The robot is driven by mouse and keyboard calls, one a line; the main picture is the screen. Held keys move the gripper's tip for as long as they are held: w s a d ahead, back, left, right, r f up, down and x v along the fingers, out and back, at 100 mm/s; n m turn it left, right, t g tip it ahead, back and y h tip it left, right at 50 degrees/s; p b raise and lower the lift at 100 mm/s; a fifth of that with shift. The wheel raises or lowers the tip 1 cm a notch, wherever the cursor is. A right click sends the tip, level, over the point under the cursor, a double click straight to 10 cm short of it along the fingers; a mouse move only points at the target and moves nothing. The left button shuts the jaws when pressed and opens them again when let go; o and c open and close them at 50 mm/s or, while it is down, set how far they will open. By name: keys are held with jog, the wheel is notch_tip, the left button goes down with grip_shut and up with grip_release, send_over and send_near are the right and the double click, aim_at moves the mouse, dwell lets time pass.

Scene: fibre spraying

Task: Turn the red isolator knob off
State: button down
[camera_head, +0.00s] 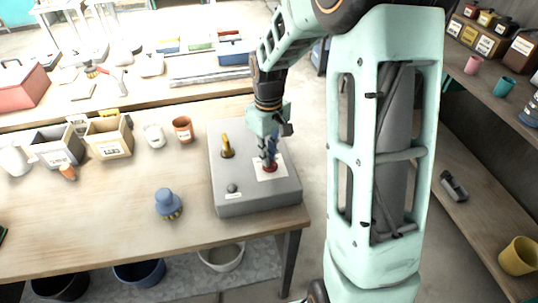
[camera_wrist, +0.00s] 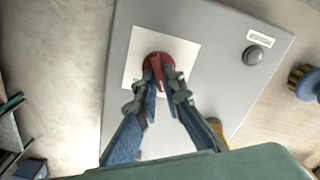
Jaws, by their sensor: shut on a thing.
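The red isolator knob (camera_wrist: 158,60) sits on a white square plate (camera_wrist: 136,47) on top of a grey box. My gripper (camera_wrist: 159,84) reaches down to the knob, and its two fingers are shut on the knob's raised grip. In the head view my gripper (camera_head: 268,155) comes from above onto the red knob (camera_head: 270,168), and the fingers partly hide it. The grey box (camera_head: 226,202) stands at the right end of the wooden table. I cannot read any position marks around the knob.
A yellow lever (camera_head: 227,147) and a dark round button (camera_head: 232,188) are also on the box. A blue knobbed tool (camera_head: 168,203) stands left of it. An orange cup (camera_head: 183,129) and wooden bins (camera_head: 110,140) are further left. Shelves (camera_head: 470,200) stand at right.

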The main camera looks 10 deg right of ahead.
jog(key=shift+n, duration=0.8)
jog(key=c, duration=2)
grip_release()
jog(key=shift+c, duration=0.2)
notch_tip(320, 180, up, 12)
